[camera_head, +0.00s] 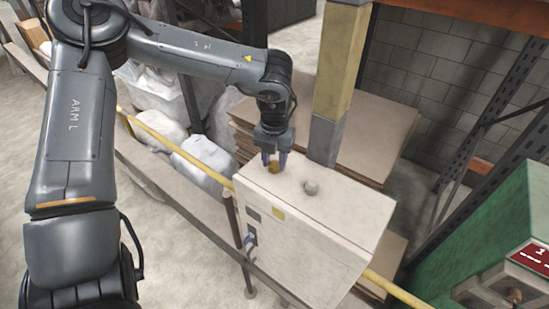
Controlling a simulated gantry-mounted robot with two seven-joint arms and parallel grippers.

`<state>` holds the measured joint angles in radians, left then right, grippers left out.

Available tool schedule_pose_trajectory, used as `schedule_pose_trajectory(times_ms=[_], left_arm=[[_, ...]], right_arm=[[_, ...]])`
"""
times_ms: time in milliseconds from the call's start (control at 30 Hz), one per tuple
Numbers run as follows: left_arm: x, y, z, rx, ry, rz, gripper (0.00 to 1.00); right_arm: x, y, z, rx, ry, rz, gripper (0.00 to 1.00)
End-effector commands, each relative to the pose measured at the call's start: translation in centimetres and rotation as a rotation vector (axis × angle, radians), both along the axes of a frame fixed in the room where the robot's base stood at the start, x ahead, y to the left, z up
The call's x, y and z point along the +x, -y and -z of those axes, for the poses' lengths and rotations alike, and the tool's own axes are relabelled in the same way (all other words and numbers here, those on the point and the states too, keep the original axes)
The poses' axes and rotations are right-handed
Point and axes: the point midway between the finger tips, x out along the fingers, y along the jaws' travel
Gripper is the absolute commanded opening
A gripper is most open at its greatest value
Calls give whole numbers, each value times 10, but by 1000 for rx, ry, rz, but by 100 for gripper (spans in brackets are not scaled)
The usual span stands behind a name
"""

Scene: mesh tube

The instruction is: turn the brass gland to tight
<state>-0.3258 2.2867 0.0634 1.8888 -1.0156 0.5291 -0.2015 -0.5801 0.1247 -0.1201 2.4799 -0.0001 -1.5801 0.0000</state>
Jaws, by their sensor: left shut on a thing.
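The brass gland (274,168) is on the top face of a pale box (335,218), near its back left corner. The fingers partly hide the gland. I cannot tell from this view how far the gland is turned. My right gripper is not in view.
A grey round knob or fitting (311,187) stands on the box top, right of the gland. A yellow and grey post (336,80) rises just behind the box. A yellow rail (160,139) passes the box, and a green machine (515,225) stands at right.

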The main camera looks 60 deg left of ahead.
Motion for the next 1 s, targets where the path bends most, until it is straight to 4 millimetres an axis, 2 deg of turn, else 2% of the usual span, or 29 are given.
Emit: schedule_pose_trajectory(times_ms=[500,1000], left_arm=[[0,1,-2,-1,1,439,9],[0,1,-2,-1,0,601,9]], right_arm=[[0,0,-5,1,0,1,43],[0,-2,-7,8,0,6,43]])
